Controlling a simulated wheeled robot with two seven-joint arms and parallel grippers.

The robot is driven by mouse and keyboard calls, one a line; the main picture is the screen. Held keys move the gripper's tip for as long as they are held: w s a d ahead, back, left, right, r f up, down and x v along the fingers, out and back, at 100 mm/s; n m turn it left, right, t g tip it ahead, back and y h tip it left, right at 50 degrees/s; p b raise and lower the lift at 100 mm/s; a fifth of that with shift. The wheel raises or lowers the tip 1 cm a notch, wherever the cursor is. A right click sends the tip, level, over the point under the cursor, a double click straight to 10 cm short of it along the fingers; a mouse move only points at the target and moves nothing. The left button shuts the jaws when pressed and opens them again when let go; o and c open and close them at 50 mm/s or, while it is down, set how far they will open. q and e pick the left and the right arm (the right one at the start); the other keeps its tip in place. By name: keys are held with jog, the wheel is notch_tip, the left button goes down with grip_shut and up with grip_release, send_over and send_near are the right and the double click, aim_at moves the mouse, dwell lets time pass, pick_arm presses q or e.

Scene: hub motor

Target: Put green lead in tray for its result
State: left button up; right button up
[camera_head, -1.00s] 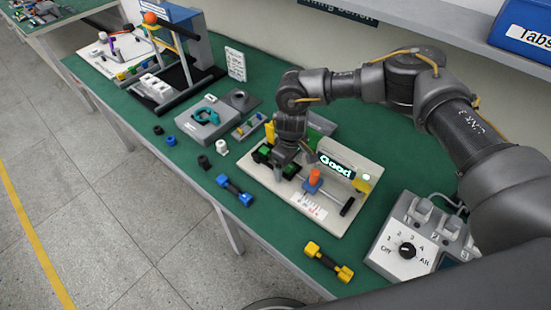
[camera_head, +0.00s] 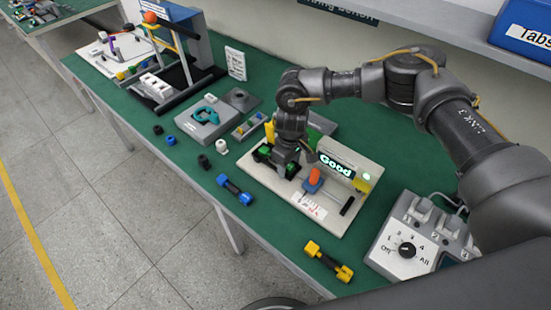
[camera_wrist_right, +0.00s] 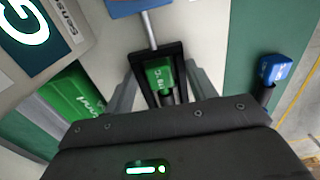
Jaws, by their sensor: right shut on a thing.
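The green lead shows as a green end block (camera_wrist_right: 160,75) seated in a black holder on the pale tester board (camera_head: 330,222). In the head view a green end (camera_head: 292,170) shows just beside my gripper. My right gripper (camera_head: 284,160) points down over the board and is shut on the green lead, with a finger on each side in the wrist view. The tester display (camera_head: 336,164) reads "Good" and a green lamp (camera_head: 367,177) is lit. A green tray (camera_wrist_right: 82,105) with partly hidden lettering lies beside the board. My left gripper is out of view.
A blue lead (camera_head: 234,190) and a yellow lead (camera_head: 328,262) lie on the green bench. A grey switch box (camera_head: 408,240) stands right of the board. An orange-topped blue block (camera_head: 313,181) sits on the board's rod, close to my gripper.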

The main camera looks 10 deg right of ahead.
jog(key=shift+r, duration=0.1)
jog(key=shift+w+r+p, duration=0.25)
jog(key=shift+r+p, duration=0.35)
jog(key=shift+p, duration=0.05)
jog(key=shift+w+r+p, duration=0.2)
jog(key=shift+r+p, duration=0.35)
jog(key=shift+p, duration=0.1)
jog(key=shift+s+r, duration=0.15)
jog(key=shift+r, duration=0.1)
grip_shut()
jog(key=shift+s+r+p, duration=0.45)
jog(key=shift+r+p, duration=0.05)
jog(key=shift+w+r+p, duration=0.2)
jog(key=shift+w+p, duration=0.05)
jog(key=shift+p, duration=0.25)
jog(key=shift+s+r+p, duration=0.15)
jog(key=shift+r+p, duration=0.35)
jog(key=shift+r, duration=0.1)
jog(key=shift+r+p, duration=0.75)
jog(key=shift+p, duration=0.05)
